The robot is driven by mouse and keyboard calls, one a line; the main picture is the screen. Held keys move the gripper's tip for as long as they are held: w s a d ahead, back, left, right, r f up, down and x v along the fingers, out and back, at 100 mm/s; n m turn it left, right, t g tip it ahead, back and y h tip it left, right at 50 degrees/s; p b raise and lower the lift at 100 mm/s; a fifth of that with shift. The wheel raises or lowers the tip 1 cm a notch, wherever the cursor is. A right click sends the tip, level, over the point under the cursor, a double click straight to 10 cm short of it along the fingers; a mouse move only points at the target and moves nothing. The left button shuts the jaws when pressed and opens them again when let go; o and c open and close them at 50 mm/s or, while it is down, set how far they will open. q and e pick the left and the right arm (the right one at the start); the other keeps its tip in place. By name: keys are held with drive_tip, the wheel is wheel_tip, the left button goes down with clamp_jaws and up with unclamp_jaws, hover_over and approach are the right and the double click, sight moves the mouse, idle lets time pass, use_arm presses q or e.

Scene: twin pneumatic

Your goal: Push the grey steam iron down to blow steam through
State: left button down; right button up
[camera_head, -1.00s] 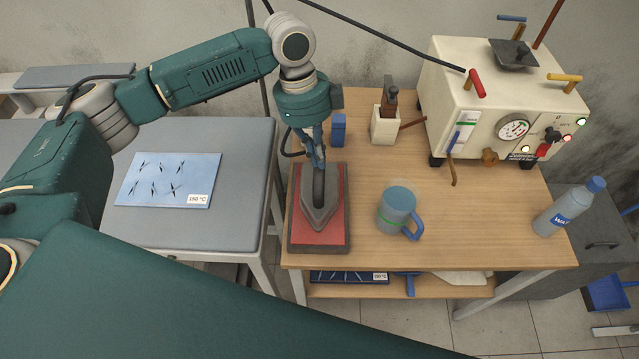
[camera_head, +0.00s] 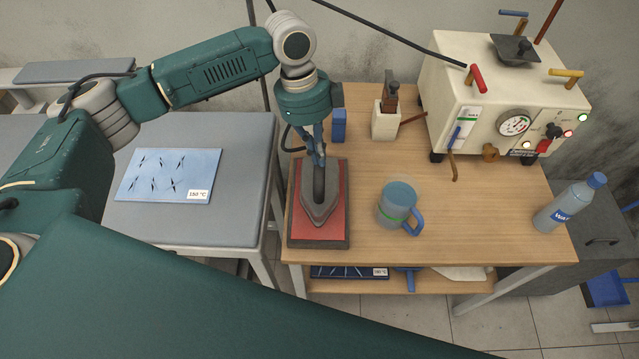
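The grey steam iron (camera_head: 320,211) sits on a red pad with a dark rim (camera_head: 302,234) at the left side of the wooden table. Its sole looks flat on the pad, nose toward me. My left gripper (camera_head: 318,158) comes down from above at the back end of the iron's dark handle. Its fingers are close together and appear closed on the handle; the exact contact is partly hidden. A dark hose hangs behind the gripper. My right gripper is not in view.
A blue-grey mug (camera_head: 397,204) stands right of the iron. A cream steam boiler (camera_head: 492,100) with gauge and levers stands at the back right. A water bottle (camera_head: 568,204) is at the right edge. A padded board (camera_head: 200,225) lies left of the table.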

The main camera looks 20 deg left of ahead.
use_arm(q)
drive_tip(key=shift+x, duration=0.85)
drive_tip(key=shift+s+a+f+p, duration=0.2)
drive_tip(key=shift+s+a+p, duration=0.05)
drive_tip(key=shift+p, duration=0.15)
idle(1.3)
drive_tip(key=shift+r+p, duration=0.1)
drive_tip(key=shift+p, duration=0.9)
idle(1.5)
drive_tip(key=shift+w+r+p, duration=0.15)
drive_tip(key=shift+w+p, duration=0.05)
drive_tip(key=shift+p, duration=0.45)
idle(1.2)
drive_tip(key=shift+p, duration=0.4)
idle(0.7)
